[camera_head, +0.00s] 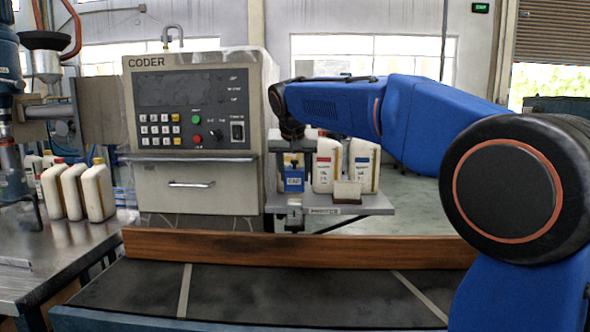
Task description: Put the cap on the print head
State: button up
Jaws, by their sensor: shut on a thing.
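My blue arm reaches across from the right, and its dark wrist points down over the small grey shelf (375,206) beside the coder. My gripper (292,164) is small and dark in this view. It is shut on a small blue block with a pale label, which looks like the cap (293,181). The cap is at the left end of the shelf, close above a grey bracket (294,213) at the shelf's front edge. I cannot make out the print head clearly, nor whether the cap touches anything below it.
White bottles (326,166) stand on the shelf right of the cap, with a small pale block (347,192) in front. The coder cabinet (190,120) stands close on the left. A wooden rail (300,250) and dark conveyor (290,293) lie in front. More bottles (75,190) stand at far left.

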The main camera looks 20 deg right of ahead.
aim_at(295, 200)
jog(key=shift+f, duration=4.5)
jog(key=shift+f, duration=0.1)
jog(key=o, duration=1.1)
jog(key=v, duration=1.7)
jog(key=shift+s, duration=0.15)
jog(key=shift+s, duration=0.1)
